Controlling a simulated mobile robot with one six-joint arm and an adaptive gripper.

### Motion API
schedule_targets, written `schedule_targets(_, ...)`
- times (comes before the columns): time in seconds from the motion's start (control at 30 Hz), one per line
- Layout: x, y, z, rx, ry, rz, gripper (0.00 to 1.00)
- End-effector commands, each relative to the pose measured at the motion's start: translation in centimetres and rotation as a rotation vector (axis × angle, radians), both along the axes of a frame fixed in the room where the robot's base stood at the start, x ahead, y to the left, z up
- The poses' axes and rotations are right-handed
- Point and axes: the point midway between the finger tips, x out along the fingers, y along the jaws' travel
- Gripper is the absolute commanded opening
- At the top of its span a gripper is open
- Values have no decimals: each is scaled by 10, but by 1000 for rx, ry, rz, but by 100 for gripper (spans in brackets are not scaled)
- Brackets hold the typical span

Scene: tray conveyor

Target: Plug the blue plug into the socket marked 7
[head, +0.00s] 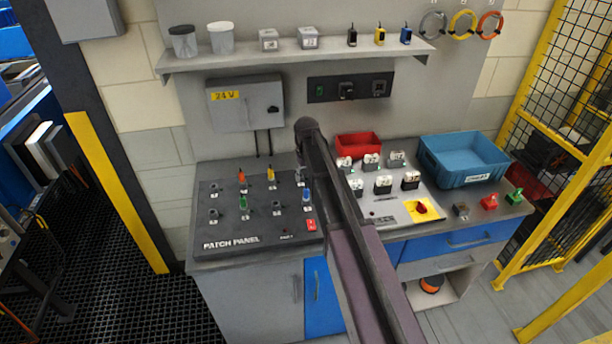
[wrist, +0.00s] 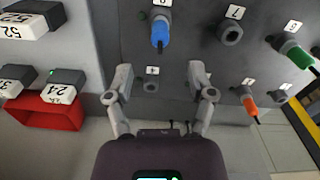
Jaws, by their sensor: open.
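The blue plug (head: 307,196) stands at the right end of the patch panel's front row. In the wrist view the blue plug (wrist: 160,32) sits at the socket whose label looks like 8. The socket marked 7 (wrist: 230,34) is beside it, dark and empty; it also shows in the head view (head: 277,208). My gripper (wrist: 160,78) is open and empty, its fingers on either side of an empty socket marked 4 (wrist: 152,86). The blue plug is ahead of the fingertips, not between them. In the head view my arm mostly hides the gripper.
A green plug (head: 243,203), an orange plug (head: 242,177) and a yellow plug (head: 271,175) stand in the patch panel (head: 232,228). A red bin (head: 358,147) and numbered blocks are to the right. A 24 V box (head: 245,105) and shelf (head: 290,53) are behind.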

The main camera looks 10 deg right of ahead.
Motion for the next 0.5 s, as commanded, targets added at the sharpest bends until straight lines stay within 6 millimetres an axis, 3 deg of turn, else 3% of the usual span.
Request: schedule_targets(0.5,0,0,-43,0,0,0,70)
